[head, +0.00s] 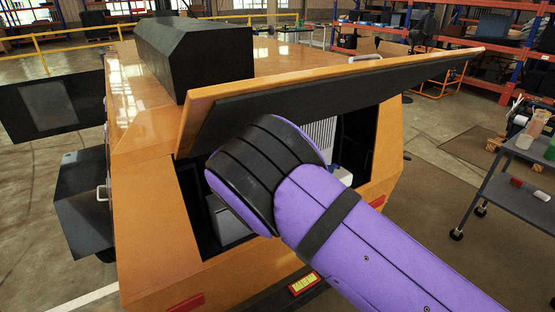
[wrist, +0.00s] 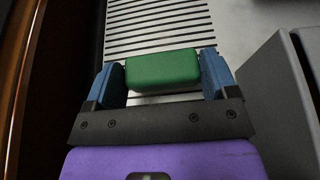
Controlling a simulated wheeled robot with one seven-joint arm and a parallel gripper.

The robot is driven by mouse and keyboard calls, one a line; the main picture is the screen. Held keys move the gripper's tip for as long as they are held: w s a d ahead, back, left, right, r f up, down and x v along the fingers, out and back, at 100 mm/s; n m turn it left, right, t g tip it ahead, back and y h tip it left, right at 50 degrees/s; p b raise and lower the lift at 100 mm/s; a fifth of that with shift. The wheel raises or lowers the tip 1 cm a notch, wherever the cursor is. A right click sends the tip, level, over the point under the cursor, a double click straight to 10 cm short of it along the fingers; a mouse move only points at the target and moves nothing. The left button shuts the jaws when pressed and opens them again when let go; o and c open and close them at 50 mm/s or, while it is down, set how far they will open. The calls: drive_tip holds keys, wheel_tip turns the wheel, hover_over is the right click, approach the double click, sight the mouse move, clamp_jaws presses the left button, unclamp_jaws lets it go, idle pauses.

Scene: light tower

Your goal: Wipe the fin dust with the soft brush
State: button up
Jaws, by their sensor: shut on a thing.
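In the wrist view my gripper (wrist: 162,78) has its two blue fingers closed on the sides of a green block, which I take to be the soft brush (wrist: 162,66). Its bristles are hidden. The brush is in front of a pale panel of slatted fins (wrist: 160,28), overlapping its lower part; I cannot tell whether it touches. No distinct dust shows on the fins. In the head view part of the finned panel (head: 322,133) shows inside the open bay, while my purple arm hides the gripper and brush.
The orange machine's raised hatch (head: 340,88) hangs over my arm. In the wrist view a grey box-like part (wrist: 276,95) stands close on the right and a dark orange-edged frame (wrist: 25,75) on the left. A grey cart (head: 515,196) stands at the right.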

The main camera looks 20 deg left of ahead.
drive_tip(key=shift+s+a, duration=1.65)
drive_tip(key=shift+s, duration=0.1)
drive_tip(key=shift+s+r, duration=0.1)
drive_tip(key=shift+r, duration=0.6)
drive_tip(key=shift+w+d, duration=1.25)
drive_tip(key=w+d, duration=0.6)
drive_tip(key=w, duration=0.2)
drive_tip(key=shift+d, duration=0.2)
drive_tip(key=shift+s, duration=0.1)
drive_tip(key=shift+s+a, duration=1.5)
drive_tip(key=shift+s, duration=0.2)
drive_tip(key=shift+s+a, duration=1.45)
drive_tip(key=shift+s, duration=0.25)
drive_tip(key=shift+s+a, duration=1.5)
drive_tip(key=shift+s, duration=0.2)
